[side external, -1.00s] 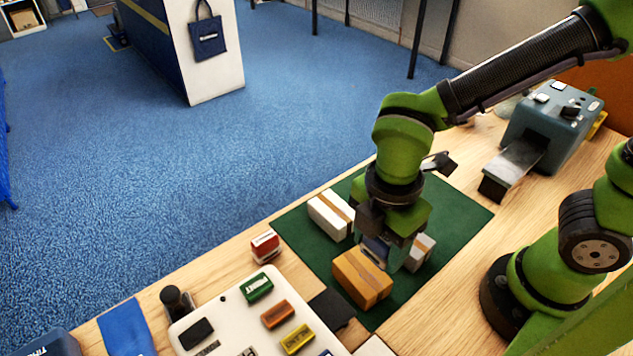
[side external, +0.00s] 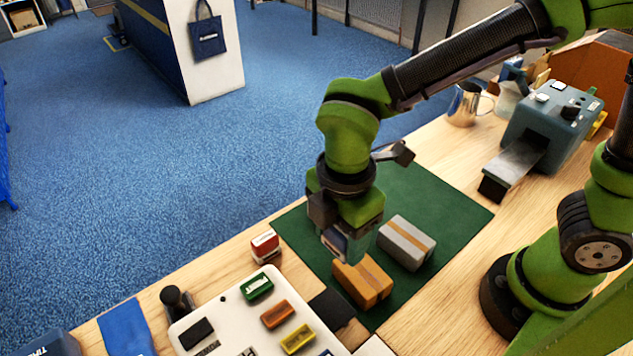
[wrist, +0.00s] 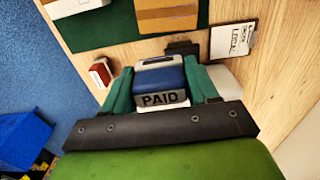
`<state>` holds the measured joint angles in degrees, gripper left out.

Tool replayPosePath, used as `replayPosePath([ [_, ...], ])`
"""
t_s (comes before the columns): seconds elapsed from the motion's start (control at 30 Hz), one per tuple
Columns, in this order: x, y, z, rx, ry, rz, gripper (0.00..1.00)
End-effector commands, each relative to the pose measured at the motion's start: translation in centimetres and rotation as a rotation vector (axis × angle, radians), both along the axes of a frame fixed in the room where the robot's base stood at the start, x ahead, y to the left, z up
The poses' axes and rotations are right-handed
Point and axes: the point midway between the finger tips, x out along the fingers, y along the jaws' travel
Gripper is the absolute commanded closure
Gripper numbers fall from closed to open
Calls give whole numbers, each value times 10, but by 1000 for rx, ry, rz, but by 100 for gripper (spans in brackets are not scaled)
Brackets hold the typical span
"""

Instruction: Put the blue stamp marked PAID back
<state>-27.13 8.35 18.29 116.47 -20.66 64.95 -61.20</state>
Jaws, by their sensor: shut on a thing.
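The blue stamp (wrist: 162,75) marked PAID is between the fingers of my gripper (wrist: 162,88) in the wrist view, its label facing the camera. In the side view my gripper (side external: 347,238) is shut on the blue stamp (side external: 334,243), held above the left part of the green mat, just behind a brown carton. A white tray (side external: 232,311) at the front holds green (side external: 257,286), orange (side external: 277,314) and yellow (side external: 298,339) stamps and a dark block. A red stamp (side external: 265,246) stands on the bare wood behind the tray.
On the green mat (side external: 430,195) are a brown carton (side external: 362,281) and a pale taped carton (side external: 406,243). A dark pad (side external: 331,308) lies between mat and tray. A black-knobbed object (side external: 177,299) stands left of the tray. A grey machine (side external: 552,118) and metal mug (side external: 466,104) are at the back right.

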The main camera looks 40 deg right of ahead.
Motion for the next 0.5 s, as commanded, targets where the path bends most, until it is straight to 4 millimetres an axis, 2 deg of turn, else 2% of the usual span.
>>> replayPosePath([
  [0.03,14,16,1,2,2,4,61],
  [0.2,62,60,1,-1,2,1,61],
  [0.4,106,102,-10,-2,2,-6,61],
  [0.5,121,118,-17,-1,1,-7,61],
])
